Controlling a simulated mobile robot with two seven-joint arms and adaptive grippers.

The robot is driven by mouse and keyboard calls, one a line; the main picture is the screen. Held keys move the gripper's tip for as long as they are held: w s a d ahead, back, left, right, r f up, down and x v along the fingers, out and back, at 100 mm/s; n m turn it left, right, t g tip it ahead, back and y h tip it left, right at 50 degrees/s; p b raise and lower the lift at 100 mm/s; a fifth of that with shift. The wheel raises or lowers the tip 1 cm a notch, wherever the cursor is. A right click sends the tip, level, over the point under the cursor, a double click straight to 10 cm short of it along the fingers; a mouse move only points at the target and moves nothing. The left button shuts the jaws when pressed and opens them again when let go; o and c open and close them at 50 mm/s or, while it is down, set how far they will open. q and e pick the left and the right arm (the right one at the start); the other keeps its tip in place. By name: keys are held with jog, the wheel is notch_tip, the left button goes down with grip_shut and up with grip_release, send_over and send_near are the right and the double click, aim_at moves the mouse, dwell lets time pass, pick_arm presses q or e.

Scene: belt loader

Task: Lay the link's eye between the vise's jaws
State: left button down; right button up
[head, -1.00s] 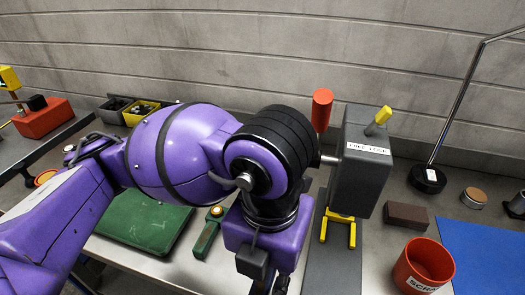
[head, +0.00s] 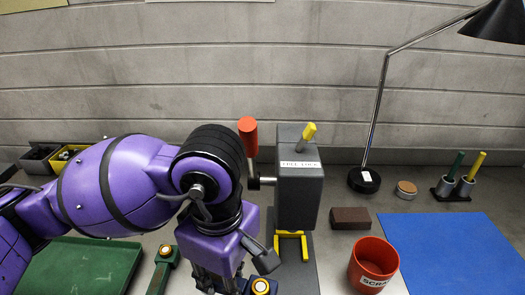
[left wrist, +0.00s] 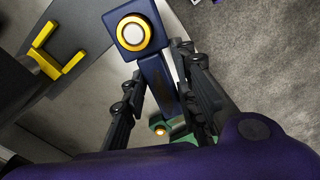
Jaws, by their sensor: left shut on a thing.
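My left gripper (left wrist: 160,92) is shut on a dark blue link (left wrist: 158,75), near the middle of its bar. The link's eye, a square head with a brass ring and pale centre (left wrist: 131,34), sticks out beyond the fingertips. In the head view the eye (head: 262,286) shows at the bottom edge, left of the grey base plate (head: 306,262). A grey block labelled FREE LOCK (head: 299,190) stands there, with a yellow U-shaped fork (head: 291,236) below it. The fork also shows in the wrist view (left wrist: 42,58), apart from the eye. My right gripper is out of view.
A red handle (head: 248,135) juts from the block's left side. Right are a brown block (head: 350,218), red scrap bin (head: 373,262), lamp base (head: 364,180) and blue mat (head: 455,245). Left are a green tray (head: 80,265) and a green link (head: 163,268).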

pick_arm(q)
jog(key=m, duration=0.1)
jog(key=w+a+m, duration=0.1)
jog(key=m, duration=0.1)
jog(key=shift+w+m, duration=0.2)
jog(key=shift+m, duration=0.1)
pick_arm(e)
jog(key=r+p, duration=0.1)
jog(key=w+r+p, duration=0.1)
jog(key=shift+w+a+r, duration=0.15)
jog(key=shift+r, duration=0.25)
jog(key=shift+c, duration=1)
pick_arm(q)
jog(key=w+a+f+m, duration=0.2)
jog(key=w+a+m, duration=0.2)
jog(key=a+m, duration=0.5)
jog(key=shift+a, duration=0.6)
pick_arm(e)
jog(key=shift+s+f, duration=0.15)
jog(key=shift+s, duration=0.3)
